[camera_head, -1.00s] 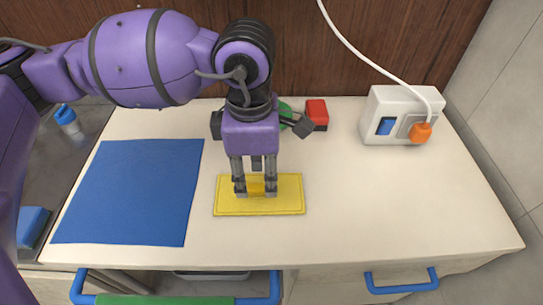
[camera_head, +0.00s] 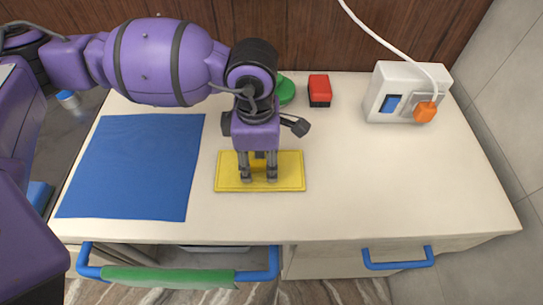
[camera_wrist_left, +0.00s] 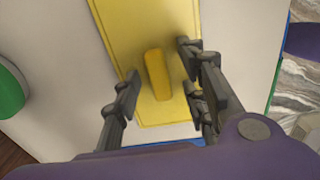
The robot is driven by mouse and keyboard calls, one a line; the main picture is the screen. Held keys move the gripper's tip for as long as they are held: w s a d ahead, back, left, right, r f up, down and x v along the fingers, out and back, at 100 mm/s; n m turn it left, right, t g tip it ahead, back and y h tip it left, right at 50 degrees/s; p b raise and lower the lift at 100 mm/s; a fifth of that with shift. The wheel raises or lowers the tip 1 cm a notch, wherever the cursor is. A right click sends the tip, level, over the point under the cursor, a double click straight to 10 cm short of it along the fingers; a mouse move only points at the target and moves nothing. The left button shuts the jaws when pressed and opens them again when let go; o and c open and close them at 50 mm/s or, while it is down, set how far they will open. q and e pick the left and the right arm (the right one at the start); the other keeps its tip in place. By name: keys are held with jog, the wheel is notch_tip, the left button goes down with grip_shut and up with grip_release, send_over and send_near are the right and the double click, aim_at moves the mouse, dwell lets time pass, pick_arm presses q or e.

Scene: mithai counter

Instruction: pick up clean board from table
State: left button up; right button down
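The yellow board (camera_head: 226,175) lies flat on the white counter, with a raised yellow handle at its middle. My left gripper (camera_head: 258,177) points down over the board, its fingers spread apart. In the left wrist view the board (camera_wrist_left: 116,35) runs from the top edge to the lower middle. The handle (camera_wrist_left: 157,75) lies between the open fingers of my left gripper (camera_wrist_left: 160,88), with gaps on both sides. The fingertips' height above the board is hard to tell. My right gripper is not in view.
A blue mat (camera_head: 135,165) lies left of the board. A green object (camera_head: 286,90), partly hidden by my arm, and a red-and-black block (camera_head: 319,90) are behind. A white box (camera_head: 395,85) with an orange plug (camera_head: 425,112) stands back right. The counter right of the board is clear.

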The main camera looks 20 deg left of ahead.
pick_arm(q)
grip_shut()
jog(key=shift+r, duration=0.15)
